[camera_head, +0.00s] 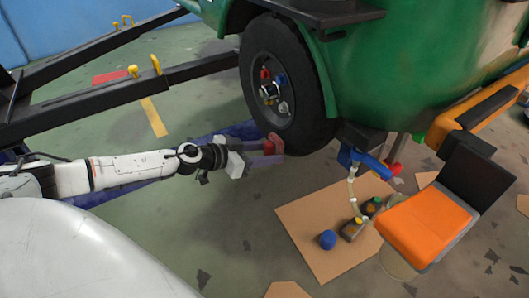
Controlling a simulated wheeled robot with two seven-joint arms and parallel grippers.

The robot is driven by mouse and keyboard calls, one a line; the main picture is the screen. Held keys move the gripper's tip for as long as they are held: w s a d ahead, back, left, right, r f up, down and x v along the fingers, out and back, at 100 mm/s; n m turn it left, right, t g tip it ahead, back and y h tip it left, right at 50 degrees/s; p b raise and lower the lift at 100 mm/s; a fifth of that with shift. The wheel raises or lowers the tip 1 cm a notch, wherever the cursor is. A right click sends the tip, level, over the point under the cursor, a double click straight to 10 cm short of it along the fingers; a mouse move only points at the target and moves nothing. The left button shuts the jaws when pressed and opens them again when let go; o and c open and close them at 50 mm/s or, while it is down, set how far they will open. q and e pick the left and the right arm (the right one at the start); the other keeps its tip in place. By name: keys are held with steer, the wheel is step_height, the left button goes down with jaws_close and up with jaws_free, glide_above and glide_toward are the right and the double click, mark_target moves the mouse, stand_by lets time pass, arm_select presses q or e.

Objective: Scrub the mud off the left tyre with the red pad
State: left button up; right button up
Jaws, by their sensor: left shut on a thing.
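The left tyre (309,121) hangs on the green rickshaw (405,65), raised off the floor. Its hub shows red, blue and pale parts. My left gripper (272,151) is at the lower left of the tyre and is shut on the red pad (274,143). The pad is upright at the tyre's lower edge; I cannot tell for sure whether it touches the rubber. Mud on the tyre is too hard to make out at this size. My right gripper is not in view.
Black lift arms (90,112) with yellow pins stand at the left. Cardboard (300,225) with bottles and a blue-capped item (327,240) lies below the rickshaw. An orange seat (425,222) stands at the right. Floor at lower centre is mostly clear.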

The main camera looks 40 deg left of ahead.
arm_select(q)
steer(key=shift+w+d+p, duration=0.35)
steer(key=shift+w+p, duration=0.3)
steer(key=shift+w, duration=0.15)
stand_by(0.5)
